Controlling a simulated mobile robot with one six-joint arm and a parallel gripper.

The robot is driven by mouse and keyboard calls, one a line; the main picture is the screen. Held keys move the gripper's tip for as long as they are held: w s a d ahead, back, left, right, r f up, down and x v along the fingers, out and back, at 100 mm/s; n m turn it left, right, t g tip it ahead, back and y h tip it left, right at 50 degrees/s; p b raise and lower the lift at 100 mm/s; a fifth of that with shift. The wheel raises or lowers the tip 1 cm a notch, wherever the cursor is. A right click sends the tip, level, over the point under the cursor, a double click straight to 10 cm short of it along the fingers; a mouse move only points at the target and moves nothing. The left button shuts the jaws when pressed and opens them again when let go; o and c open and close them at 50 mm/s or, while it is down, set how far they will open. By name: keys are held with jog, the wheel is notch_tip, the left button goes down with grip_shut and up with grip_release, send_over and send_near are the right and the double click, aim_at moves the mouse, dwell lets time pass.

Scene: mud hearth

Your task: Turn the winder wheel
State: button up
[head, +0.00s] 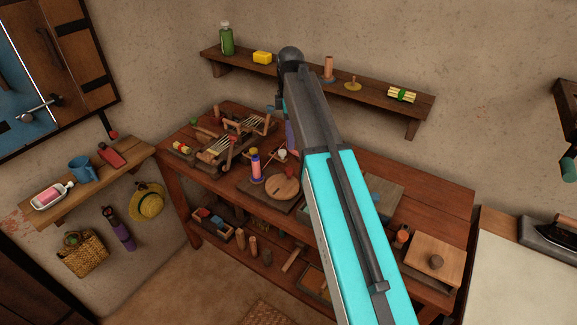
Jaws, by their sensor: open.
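The winder wheel appears to be the round wooden disc (282,187) with a small knob on top. It lies on a dark base board on the workbench, just left of my arm. A spool wound in purple and orange (256,168) stands upright beside it on the left. My arm crosses the middle of the view, rising to a dark elbow in front of the wall shelf. My gripper is hidden behind the arm, so I cannot see its jaws or its distance from the disc.
A wall shelf (375,91) hangs above. A side shelf (92,187) is at left. A pale-topped table (510,270) stands at right.

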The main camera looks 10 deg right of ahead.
aim_at(290, 169)
jog(key=shift+f+p, duration=1.8)
jog(key=shift+f, duration=4.9)
jog(key=c, duration=1)
jog(key=shift+c, duration=0.2)
jog(key=shift+s, duration=0.1)
